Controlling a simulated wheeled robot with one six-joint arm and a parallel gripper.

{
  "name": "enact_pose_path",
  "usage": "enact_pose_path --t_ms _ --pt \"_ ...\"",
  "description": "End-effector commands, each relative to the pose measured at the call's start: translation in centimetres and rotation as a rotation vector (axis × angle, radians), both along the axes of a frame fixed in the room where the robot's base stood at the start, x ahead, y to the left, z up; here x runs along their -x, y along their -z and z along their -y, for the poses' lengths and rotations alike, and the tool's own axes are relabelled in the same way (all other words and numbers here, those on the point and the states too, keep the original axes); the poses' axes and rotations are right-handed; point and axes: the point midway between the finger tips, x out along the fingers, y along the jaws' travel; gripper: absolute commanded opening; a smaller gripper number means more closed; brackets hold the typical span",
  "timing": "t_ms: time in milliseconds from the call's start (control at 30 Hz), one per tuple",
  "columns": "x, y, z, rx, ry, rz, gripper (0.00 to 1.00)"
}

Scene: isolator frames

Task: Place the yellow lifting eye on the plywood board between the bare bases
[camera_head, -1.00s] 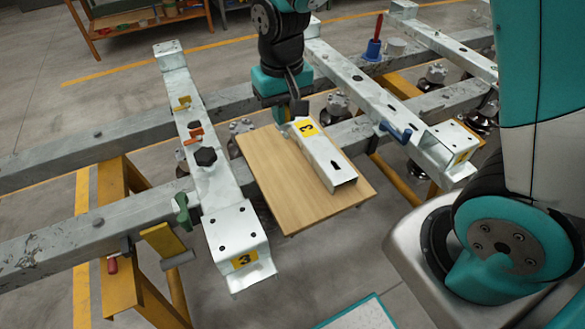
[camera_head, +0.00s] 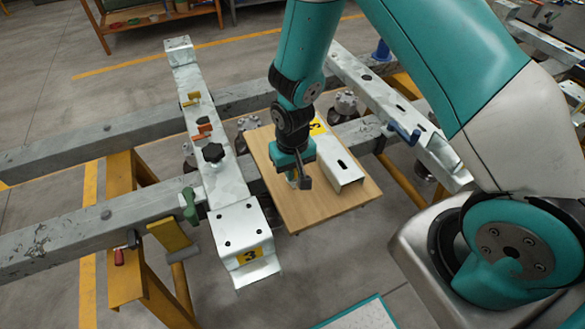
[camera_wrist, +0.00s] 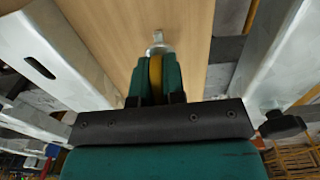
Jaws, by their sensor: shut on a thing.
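The yellow lifting eye (camera_wrist: 155,75) is pinched between the two fingers of my gripper (camera_wrist: 155,88) in the wrist view. Its silver end (camera_wrist: 159,46) points out over the plywood board (camera_wrist: 120,22). In the head view my gripper (camera_head: 298,180) is low over the left half of the plywood board (camera_head: 310,209), and only a little yellow shows at the fingers. I cannot tell whether the eye touches the board. Round grey metal bases stand beyond the board, one at its left (camera_head: 247,124) and one farther right (camera_head: 346,103).
A pale metal bracket (camera_head: 341,170) with a yellow label lies on the board just right of my gripper. Metal rails flank the board at left (camera_head: 223,182) and right (camera_head: 375,90). The board's near end is clear.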

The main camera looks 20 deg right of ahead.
Motion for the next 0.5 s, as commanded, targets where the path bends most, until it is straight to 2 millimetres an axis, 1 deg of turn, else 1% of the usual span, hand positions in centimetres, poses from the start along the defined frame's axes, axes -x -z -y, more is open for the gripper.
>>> enact_pose_path --t_ms 200,300,333,433,500 --pt "-0.04 -0.01 -0.01 0.000 0.000 0.001 0.00" --pt "-0.04 0.33 -0.01 0.000 0.000 0.001 0.00" --pt "-0.04 0.34 -0.01 0.000 0.000 0.001 0.13" --pt "-0.04 0.23 -0.01 0.000 0.000 0.001 0.36" --pt "-0.04 0.23 -0.01 0.000 0.000 0.001 0.36"
